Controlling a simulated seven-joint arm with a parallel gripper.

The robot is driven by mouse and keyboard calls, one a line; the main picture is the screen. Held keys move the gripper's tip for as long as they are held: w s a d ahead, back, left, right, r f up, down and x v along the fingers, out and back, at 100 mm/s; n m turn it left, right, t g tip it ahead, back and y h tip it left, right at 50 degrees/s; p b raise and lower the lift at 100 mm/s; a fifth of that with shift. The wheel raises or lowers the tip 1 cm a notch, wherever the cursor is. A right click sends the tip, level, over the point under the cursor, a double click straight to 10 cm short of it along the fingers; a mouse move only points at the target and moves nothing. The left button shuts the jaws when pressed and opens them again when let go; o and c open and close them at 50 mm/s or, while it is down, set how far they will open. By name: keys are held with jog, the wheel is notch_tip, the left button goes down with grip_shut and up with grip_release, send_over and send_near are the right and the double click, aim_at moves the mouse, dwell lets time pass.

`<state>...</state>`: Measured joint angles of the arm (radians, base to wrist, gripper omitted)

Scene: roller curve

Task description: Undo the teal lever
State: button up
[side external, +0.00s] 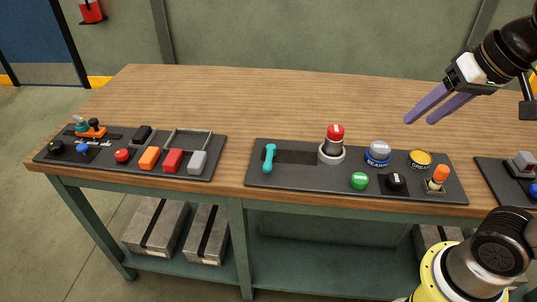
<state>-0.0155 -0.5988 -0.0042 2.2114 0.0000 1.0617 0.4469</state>
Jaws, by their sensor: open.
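The teal lever (269,157) stands at the left end of the middle dark panel (310,184), beside a darker recessed strip. It looks nearly upright, with its lower end at the panel.
The wooden bench (250,95) behind is clear.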

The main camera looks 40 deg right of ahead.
jog(key=w+a+r+m+g, duration=0.15)
jog(key=w+r, duration=0.25)
jog(key=w, duration=0.5)
jog(key=m+g, duration=0.3)
jog(key=g, duration=0.1)
send_over(268, 159)
notch_tip(268, 159, down, 16)
jog(key=shift+n, duration=0.25)
notch_tip(268, 159, down, 12)
jog(key=shift+f, duration=0.25)
grip_shut()
jog(key=shift+r, duration=0.1)
